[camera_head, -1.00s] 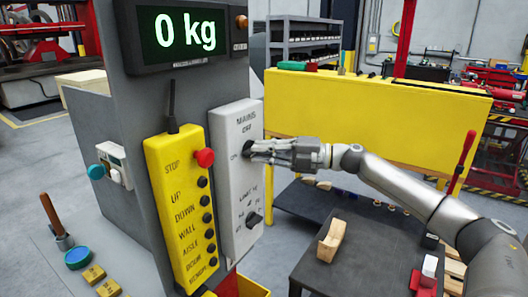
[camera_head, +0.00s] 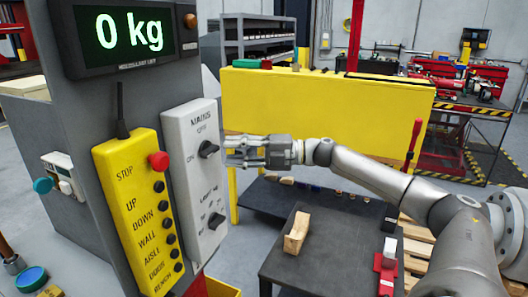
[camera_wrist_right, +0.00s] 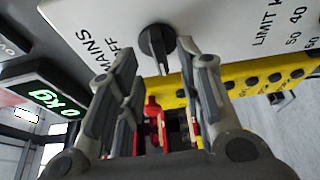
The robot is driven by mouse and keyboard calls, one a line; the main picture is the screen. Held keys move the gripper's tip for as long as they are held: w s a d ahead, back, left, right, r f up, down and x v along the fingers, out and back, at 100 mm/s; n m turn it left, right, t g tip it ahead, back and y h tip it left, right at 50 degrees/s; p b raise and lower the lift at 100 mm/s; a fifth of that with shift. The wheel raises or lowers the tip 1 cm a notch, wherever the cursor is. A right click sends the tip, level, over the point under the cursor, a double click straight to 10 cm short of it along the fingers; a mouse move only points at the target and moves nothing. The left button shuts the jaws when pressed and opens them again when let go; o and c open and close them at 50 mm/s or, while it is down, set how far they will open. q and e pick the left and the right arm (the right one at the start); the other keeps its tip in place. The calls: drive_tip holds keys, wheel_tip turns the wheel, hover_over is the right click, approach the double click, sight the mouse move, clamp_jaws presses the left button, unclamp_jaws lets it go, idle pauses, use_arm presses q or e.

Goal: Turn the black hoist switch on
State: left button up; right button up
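The black hoist switch (camera_head: 208,149) is a round knob with a raised grip on the white MAINS panel (camera_head: 184,126). OFF is printed above it and ON to its left. It also shows in the right wrist view (camera_wrist_right: 157,44), at the top middle; I cannot tell surely which label it points to. My right gripper (camera_head: 230,150) is just right of the switch in the head view, with a small gap between. In the wrist view its fingers (camera_wrist_right: 163,64) are spread apart and empty, with the switch beyond their tips. My left gripper is not in view.
A second black knob (camera_head: 215,221) marked LIMIT sits lower on the panel. A yellow button box (camera_head: 133,195) with a red stop button (camera_head: 159,161) is at its left. The display (camera_head: 123,36) reads 0 kg. A dark table with a wooden block (camera_head: 297,232) stands lower right.

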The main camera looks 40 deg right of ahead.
drive_tip(key=v, duration=0.7)
drive_tip(key=shift+s+d, duration=0.3)
idle(0.4)
drive_tip(key=shift+r, duration=0.1)
idle(0.5)
